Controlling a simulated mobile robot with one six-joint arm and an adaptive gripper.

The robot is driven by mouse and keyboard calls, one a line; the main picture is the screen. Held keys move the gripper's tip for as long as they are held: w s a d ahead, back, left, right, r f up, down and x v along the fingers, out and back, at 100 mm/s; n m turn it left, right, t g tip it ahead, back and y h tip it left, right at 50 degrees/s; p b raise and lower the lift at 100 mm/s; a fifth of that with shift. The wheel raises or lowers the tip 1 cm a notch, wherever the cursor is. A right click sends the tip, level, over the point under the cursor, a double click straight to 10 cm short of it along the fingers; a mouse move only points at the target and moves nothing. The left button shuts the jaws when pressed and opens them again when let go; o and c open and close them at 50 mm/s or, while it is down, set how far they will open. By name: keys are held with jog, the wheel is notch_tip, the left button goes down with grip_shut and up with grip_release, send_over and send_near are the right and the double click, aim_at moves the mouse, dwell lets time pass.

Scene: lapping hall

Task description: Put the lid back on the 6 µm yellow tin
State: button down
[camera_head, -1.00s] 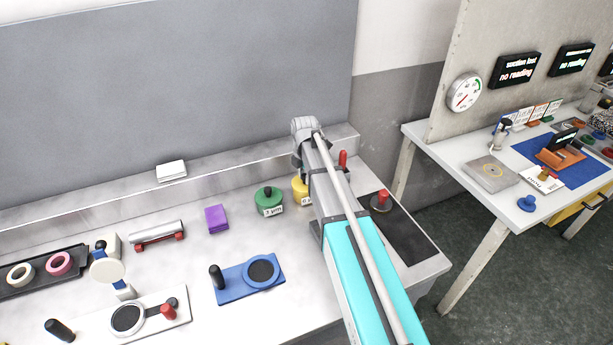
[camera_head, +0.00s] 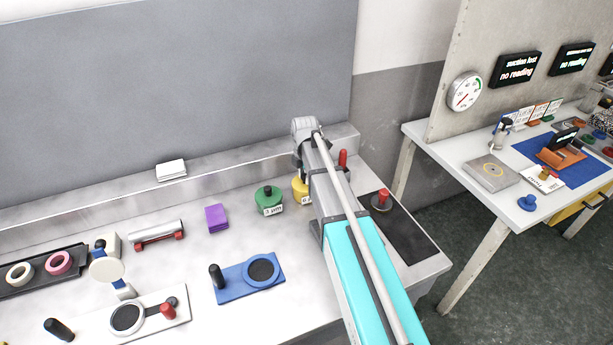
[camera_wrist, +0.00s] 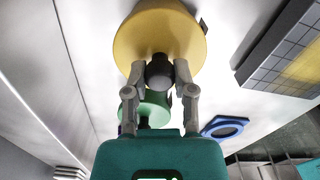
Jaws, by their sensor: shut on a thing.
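The yellow tin (camera_head: 299,190) stands on the bench just right of the green tin, partly hidden by my arm, with part of its label showing. In the wrist view a wide yellow round body (camera_wrist: 160,32) fills the top centre, with a dark knob (camera_wrist: 159,72) on it. My gripper (camera_wrist: 160,75) has its two fingertips closed on this knob, one on each side. I cannot tell whether the yellow lid rests on the tin or is held above it. In the head view my arm hides the gripper's fingers.
The green 3 µm tin (camera_head: 269,200) stands close to the left. A red upright piece (camera_head: 343,158) and a black mat (camera_head: 408,238) are right of my arm.

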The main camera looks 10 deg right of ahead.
jog(key=shift+c, duration=1.8)
grip_release()
jog(key=o, duration=0.4)
jog(key=shift+c, duration=0.2)
jog(key=shift+r, duration=0.15)
jog(key=shift+r+p, duration=3.4)
jog(key=shift+p, duration=0.1)
grip_shut()
